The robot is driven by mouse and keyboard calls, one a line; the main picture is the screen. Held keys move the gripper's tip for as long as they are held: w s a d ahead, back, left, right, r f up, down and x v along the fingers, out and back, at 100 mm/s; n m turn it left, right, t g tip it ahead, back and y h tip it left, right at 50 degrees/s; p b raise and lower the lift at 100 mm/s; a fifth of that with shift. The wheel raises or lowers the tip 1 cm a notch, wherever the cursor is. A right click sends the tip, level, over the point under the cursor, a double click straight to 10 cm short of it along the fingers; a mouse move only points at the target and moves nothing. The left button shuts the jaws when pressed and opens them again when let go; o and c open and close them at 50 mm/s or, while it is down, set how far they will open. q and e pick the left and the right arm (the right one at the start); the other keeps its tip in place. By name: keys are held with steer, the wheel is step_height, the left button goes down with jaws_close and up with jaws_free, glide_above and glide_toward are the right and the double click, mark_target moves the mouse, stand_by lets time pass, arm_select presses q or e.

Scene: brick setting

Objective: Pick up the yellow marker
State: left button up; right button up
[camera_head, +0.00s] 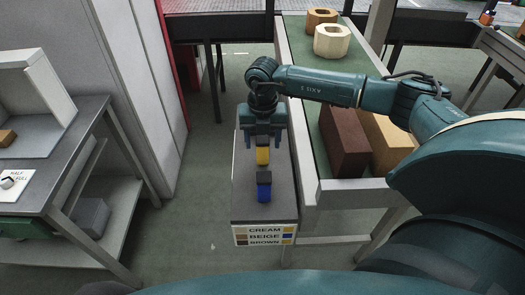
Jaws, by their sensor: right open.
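The yellow marker (262,156) stands on a narrow grey stand (243,185) in the middle of the view. It is a small yellow block with a dark top. My right gripper (264,138) is open, pointing down right over the yellow marker, with the marker just below or between its fingers. I cannot tell whether they touch. A blue marker (264,191) with a dark top stands on the same stand, nearer to me. My left gripper is not in view.
A sign (264,236) reading cream, beige, brown is on the stand's front. At right, a green-topped conveyor (302,78) carries a brown block (344,145), a tan block (388,140) and hollow pieces farther back. A grey table (60,150) stands at left.

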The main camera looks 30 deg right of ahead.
steer(key=shift+f, duration=1.45)
steer(key=shift+c, duration=0.4)
steer(key=c, duration=1)
step_height(320, 180, up, 10)
steer(key=shift+r+b, duration=0.1)
steer(key=shift+b, duration=0.35)
